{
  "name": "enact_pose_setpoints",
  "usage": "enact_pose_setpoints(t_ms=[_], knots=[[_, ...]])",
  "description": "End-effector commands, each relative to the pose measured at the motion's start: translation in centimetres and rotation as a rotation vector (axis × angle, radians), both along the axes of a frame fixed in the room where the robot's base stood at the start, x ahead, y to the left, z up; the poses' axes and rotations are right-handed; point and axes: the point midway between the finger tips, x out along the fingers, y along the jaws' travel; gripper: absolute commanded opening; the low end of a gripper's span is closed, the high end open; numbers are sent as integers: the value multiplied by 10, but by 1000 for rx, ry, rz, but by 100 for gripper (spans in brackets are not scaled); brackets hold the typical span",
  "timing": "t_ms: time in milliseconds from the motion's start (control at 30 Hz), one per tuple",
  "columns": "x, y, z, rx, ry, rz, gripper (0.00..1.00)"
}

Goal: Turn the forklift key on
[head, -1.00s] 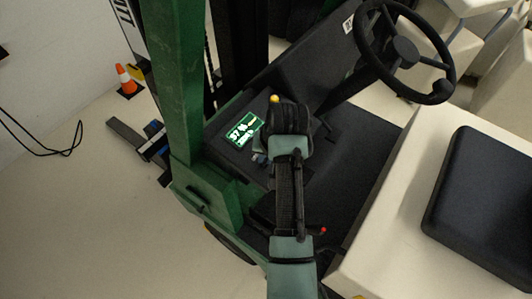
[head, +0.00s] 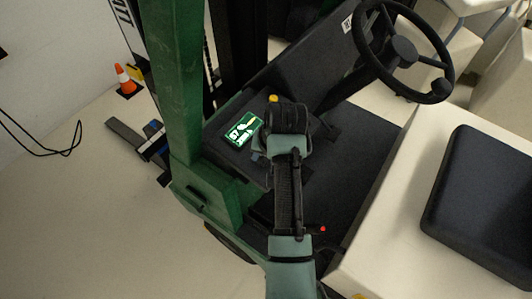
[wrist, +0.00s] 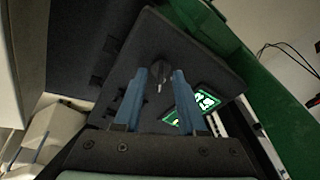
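The forklift key (wrist: 158,74) shows in the wrist view as a small dark piece with a thin pale tip, on the dark dash panel (wrist: 155,38). My gripper (wrist: 158,79) has two blue fingers standing apart, one on each side of the key in the picture. I see a gap between the key and each finger, and cannot tell how deep the tips reach. In the head view my gripper (head: 258,157) is mostly hidden under my wrist, over the dash, and the key is hidden there.
A lit green display (head: 243,129) sits beside my gripper on the dash. The green mast post (head: 178,85) rises at left. The steering wheel (head: 446,86) and black seat (head: 480,200) are at right. A yellow knob (head: 274,98) shows just beyond my wrist.

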Motion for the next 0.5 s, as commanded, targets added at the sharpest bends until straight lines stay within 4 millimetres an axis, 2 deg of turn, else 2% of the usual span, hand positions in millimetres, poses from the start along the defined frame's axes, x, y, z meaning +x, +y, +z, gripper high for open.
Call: enact_pose_setpoints(t_ms=[167, 267, 500], knots=[[-2, -2, 10, 0, -3, 1, 40], [-7, -4, 23, 0, -6, 0, 40], [-24, -12, 76, 0, -10, -1, 40]])
